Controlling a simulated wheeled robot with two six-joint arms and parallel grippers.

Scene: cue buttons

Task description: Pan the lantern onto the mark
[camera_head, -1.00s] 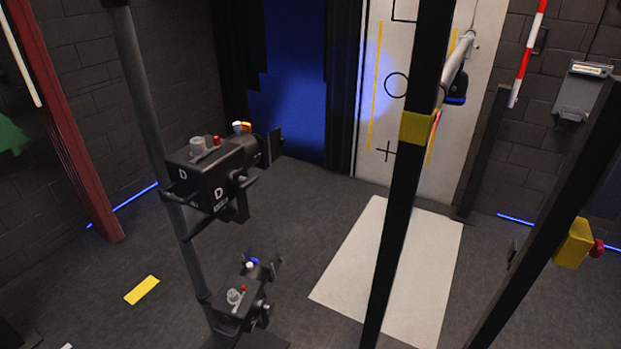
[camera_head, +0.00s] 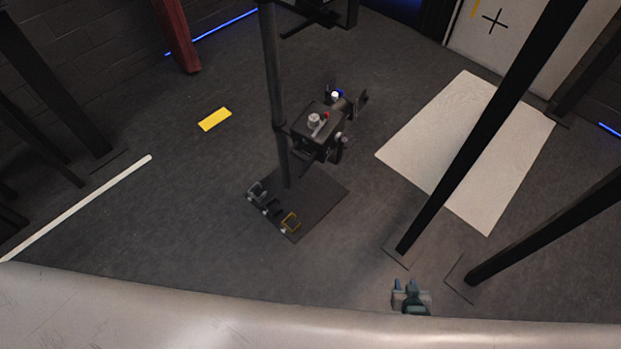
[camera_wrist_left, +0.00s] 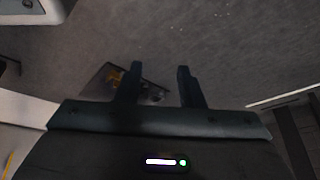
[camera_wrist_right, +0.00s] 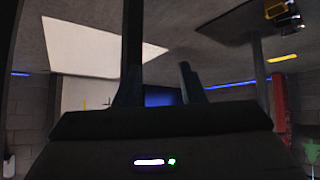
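A black lantern (camera_head: 320,128) with a grey knob and a red knob is mounted on a dark vertical pole (camera_head: 273,75). A second lantern (camera_head: 322,20) above it is cut off by the top edge. A black cross mark (camera_head: 494,20) shows on the pale panel at top right. My right gripper (camera_head: 404,284) is low in the head view, right of the pole and well apart from the lanterns. Its fingers (camera_wrist_right: 158,80) are apart and empty. My left gripper (camera_wrist_left: 158,78) shows only in its wrist view, open and empty.
The pole's dark base plate (camera_head: 325,187) carries small clamps. A yellow strip (camera_head: 215,119) and a white bar (camera_head: 80,205) lie at left. Open floor surrounds the base.

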